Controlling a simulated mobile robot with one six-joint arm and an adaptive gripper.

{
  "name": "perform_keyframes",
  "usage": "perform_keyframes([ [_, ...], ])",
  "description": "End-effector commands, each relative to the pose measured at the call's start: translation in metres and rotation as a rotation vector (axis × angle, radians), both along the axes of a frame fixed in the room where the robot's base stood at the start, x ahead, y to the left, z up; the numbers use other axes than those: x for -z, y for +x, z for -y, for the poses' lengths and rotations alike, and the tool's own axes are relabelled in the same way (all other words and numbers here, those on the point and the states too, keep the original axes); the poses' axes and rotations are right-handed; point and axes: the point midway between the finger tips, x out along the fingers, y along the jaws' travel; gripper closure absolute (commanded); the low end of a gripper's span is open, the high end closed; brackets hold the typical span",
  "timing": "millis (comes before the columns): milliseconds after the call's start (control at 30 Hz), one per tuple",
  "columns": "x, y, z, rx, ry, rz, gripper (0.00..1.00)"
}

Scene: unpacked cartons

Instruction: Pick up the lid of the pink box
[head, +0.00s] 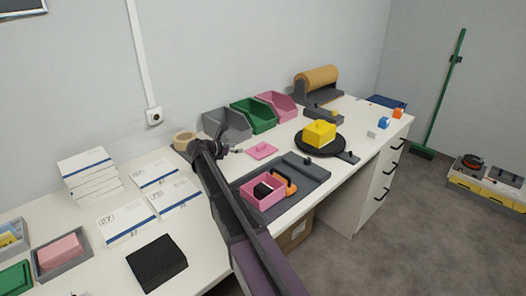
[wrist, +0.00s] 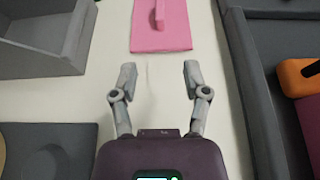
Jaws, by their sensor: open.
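The pink lid (head: 261,151) lies flat on the white table, apart from its box. It has a raised bar handle on top. In the wrist view the lid (wrist: 176,38) is at the top, ahead of my fingertips, with its handle (wrist: 159,14) running away from me. The open pink box (head: 262,193) stands on the dark grey mat and holds a black item. My gripper (wrist: 157,80) is open and empty, with bare table between its fingers. In the head view my gripper (head: 231,149) is just left of the lid.
Grey (head: 228,124), green (head: 256,115) and pink (head: 279,105) bins stand behind the lid. A yellow box (head: 319,133) sits on a black disc to the right. Bare table surrounds the lid.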

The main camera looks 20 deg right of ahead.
Motion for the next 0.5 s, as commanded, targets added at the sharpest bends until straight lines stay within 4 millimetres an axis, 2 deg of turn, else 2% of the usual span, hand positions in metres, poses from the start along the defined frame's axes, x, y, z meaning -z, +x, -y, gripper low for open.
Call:
perform_keyframes([
  [500,0.028,0.023,0.058,0.000,0.001,0.000,0.40],
])
